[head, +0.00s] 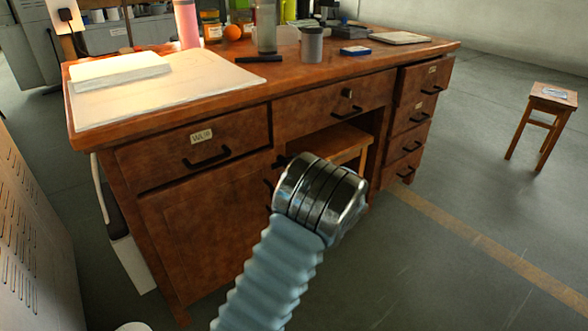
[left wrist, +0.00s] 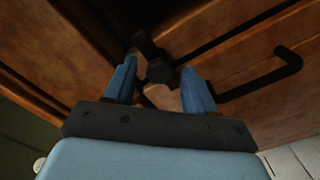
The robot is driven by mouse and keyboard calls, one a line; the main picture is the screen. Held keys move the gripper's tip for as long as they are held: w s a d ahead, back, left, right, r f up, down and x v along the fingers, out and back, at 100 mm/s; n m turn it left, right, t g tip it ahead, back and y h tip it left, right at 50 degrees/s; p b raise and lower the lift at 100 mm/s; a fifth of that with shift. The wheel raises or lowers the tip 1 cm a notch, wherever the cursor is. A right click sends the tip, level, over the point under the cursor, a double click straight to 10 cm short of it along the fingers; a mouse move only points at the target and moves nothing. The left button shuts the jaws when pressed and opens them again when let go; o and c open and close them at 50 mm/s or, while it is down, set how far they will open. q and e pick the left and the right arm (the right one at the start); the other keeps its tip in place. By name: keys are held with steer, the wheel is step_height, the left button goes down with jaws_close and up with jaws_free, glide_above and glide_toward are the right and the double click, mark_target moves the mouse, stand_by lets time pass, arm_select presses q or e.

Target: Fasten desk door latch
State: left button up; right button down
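The brown wooden desk (head: 225,95) has a lower-left door (head: 200,235) below a labelled drawer (head: 200,148). The door looks about flush with the desk front; I cannot tell whether it is fully closed. In the left wrist view, a black latch-like fitting (left wrist: 155,60) sits by a dark seam between wood panels. My left gripper (left wrist: 160,88) has its blue fingers spread, one on each side of the fitting's near end; contact is unclear. In the head view my left wrist hides the fingers and most of the latch area. My right gripper is in neither view.
A black drawer handle (left wrist: 265,75) is close to the fingers on the right. The desk top holds a large pad (head: 190,88), a grey cup (head: 312,45) and bottles. A wooden stool (head: 553,100) stands far right. A grey cabinet (head: 30,240) is at left.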

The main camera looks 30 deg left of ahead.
arm_select(q)
steer(key=p+v, duration=0.1)
steer(key=v, duration=1.2)
steer(key=shift+d, duration=0.35)
step_height(320, 180, down, 15)
steer(key=m+t+h+p, duration=0.3)
steer(key=m+h+p, duration=0.3)
steer(key=m+h, duration=0.4)
steer(key=s+d+f+m+g+h+p, duration=0.2)
steer(key=s+d+f+m+h, duration=0.1)
steer(key=s+f+m, duration=0.15)
steer(key=s+d+f+m+g+h+p, duration=0.1)
steer(key=s+d+f+m+g+h, duration=0.1)
steer(key=s, duration=0.8)
steer(key=s+d+f+m+g+h+p, duration=0.1)
steer(key=s+d+m+g+h+p, duration=0.1)
steer(key=s+d+m+g+h, duration=0.2)
steer(key=s+d+g+h, duration=0.1)
steer(key=s+d, duration=0.2)
steer(key=s, duration=0.3)
steer(key=shift+s+d+f+h, duration=0.3)
steer(key=shift+f, duration=0.1)
